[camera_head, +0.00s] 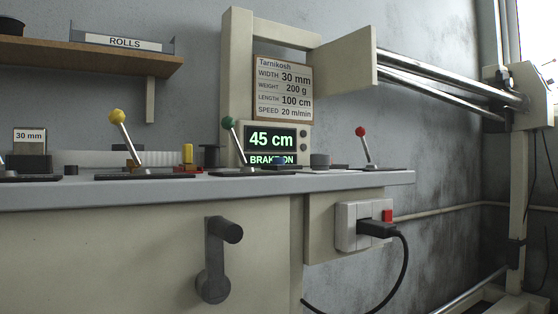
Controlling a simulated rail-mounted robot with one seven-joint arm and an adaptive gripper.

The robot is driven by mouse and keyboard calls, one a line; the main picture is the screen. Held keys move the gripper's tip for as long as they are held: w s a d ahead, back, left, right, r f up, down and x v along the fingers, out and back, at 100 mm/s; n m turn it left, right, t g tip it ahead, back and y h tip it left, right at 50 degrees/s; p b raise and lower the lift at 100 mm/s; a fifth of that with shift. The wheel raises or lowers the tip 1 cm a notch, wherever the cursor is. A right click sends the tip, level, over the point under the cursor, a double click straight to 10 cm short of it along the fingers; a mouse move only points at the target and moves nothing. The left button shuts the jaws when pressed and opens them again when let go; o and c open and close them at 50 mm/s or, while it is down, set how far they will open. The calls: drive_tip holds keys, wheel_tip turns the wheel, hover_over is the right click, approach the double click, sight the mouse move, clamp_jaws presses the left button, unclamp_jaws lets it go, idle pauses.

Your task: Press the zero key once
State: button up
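A display unit (271,143) stands on the bench top in the middle of the camera_head view. Its green figures read "45 cm", with a "BRAKE ON" line below that is partly covered by things in front. Two small dark round buttons (303,143) sit one above the other on the right of its face. They are too small to read, so I cannot tell whether one is the zero key. My gripper is not in view.
A green-knobbed lever (228,123) stands left of the display, a yellow-knobbed lever (117,116) farther left, a red-knobbed lever (361,132) to its right. A spec card (283,90) hangs above. Chrome bars (450,75) cross the upper right. A crank (213,260) projects in front.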

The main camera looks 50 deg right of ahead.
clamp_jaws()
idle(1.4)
